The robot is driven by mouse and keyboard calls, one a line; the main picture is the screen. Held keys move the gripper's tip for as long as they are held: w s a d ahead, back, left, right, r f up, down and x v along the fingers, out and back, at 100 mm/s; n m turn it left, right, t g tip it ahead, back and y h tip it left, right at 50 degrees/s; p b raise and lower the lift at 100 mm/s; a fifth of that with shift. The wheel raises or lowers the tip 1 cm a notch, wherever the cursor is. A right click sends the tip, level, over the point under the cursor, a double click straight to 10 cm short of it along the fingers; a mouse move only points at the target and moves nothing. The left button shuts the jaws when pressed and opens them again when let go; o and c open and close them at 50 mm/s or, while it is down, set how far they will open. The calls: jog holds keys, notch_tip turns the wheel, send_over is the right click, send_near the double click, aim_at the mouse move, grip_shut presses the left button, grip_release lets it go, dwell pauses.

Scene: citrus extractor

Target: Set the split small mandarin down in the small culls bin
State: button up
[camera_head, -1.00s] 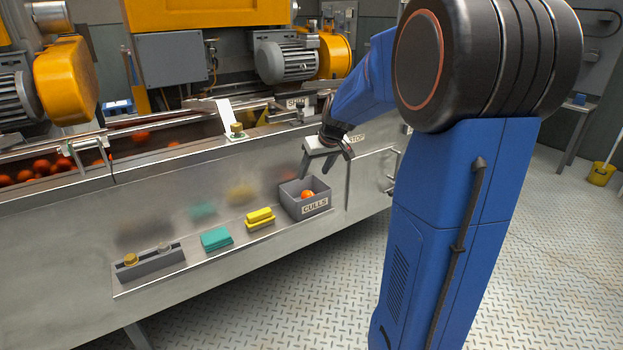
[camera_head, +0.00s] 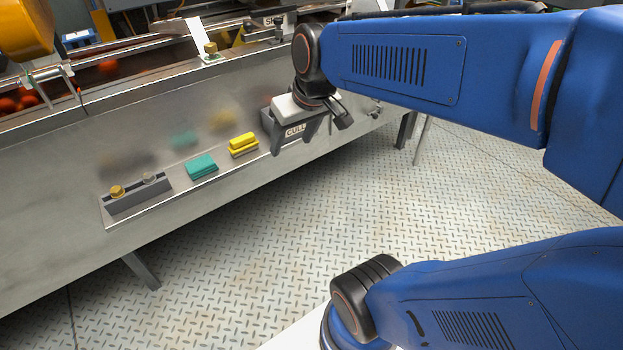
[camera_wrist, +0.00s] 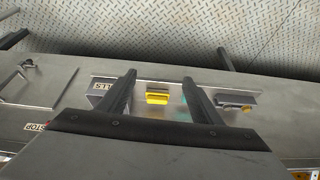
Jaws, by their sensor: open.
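The small grey culls bin (camera_head: 268,122) stands at the right end of the ledge, partly covered by my gripper (camera_head: 312,138) in the head view. The split small mandarin is not visible now: the gripper and wrist cover the bin's opening in the head view. A second ago an orange fruit showed inside the bin.
A yellow block pair (camera_head: 243,143), a teal pad (camera_head: 201,166) and a grey holder with two knobs (camera_head: 138,196) line the ledge to the left. Oranges (camera_head: 107,65) lie in the machine's trough behind. The patterned floor in front is clear.

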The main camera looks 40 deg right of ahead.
jog(key=s+a+f, duration=0.2)
jog(key=s+f, duration=0.1)
jog(key=s, duration=0.7)
jog(key=shift+s+f, duration=0.2)
jog(key=shift+s, duration=0.05)
